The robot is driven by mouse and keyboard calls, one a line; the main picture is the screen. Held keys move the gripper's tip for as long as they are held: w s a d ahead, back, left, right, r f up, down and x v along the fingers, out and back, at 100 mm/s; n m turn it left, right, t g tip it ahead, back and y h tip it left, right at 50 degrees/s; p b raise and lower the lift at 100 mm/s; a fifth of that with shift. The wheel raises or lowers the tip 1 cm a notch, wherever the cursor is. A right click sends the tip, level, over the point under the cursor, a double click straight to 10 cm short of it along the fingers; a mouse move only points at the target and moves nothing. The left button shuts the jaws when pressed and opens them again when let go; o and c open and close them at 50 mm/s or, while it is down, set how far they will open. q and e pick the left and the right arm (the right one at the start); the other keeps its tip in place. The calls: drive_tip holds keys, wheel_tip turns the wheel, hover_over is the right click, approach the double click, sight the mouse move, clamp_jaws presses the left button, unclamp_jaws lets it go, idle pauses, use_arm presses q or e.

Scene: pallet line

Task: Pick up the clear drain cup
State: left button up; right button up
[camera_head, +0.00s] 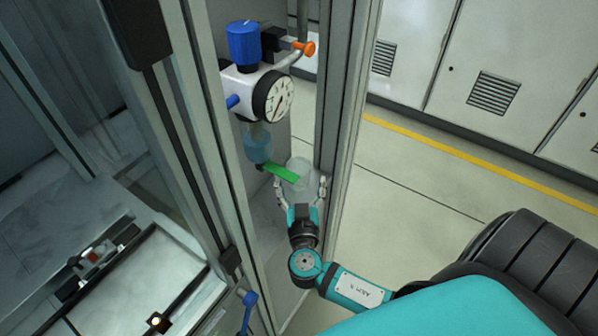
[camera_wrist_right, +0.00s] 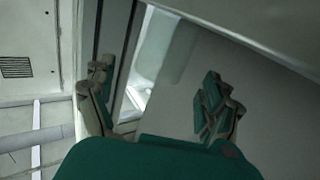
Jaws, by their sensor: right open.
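The clear drain cup (camera_head: 301,168) is a translucent vessel below the air regulator, beside a green strip (camera_head: 281,173). My right gripper (camera_head: 301,190) is open, its fingers pointing up toward the cup. In the head view the cup appears between and just beyond the fingertips; I cannot tell whether they touch it. In the right wrist view the open fingers (camera_wrist_right: 160,100) stand wide apart, and a pale translucent shape (camera_wrist_right: 168,48), likely the cup, shows beyond them. My left gripper is not in view.
The white regulator (camera_head: 245,88) with a gauge, blue knob (camera_head: 243,42) and bluish bowl (camera_head: 257,143) hangs above. Metal frame posts (camera_head: 338,100) stand close on both sides of the gripper. Open floor (camera_head: 420,190) lies to the right.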

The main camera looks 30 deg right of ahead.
sight(299, 162)
drive_tip(key=shift+w+d+r+p, duration=0.1)
drive_tip(key=shift+w+d+p, duration=0.25)
drive_tip(key=shift+w, duration=0.2)
drive_tip(key=p+x, duration=0.1)
drive_tip(key=x, duration=0.2)
drive_tip(key=shift+w+d+p, duration=0.1)
drive_tip(key=shift+w+p, duration=0.1)
drive_tip(key=shift+p, duration=0.1)
drive_tip(key=shift+w+d+f, duration=0.2)
drive_tip(key=shift+w+f, duration=0.1)
drive_tip(key=shift+w, duration=0.1)
drive_tip(key=shift+s, duration=0.1)
drive_tip(key=c, duration=1.1)
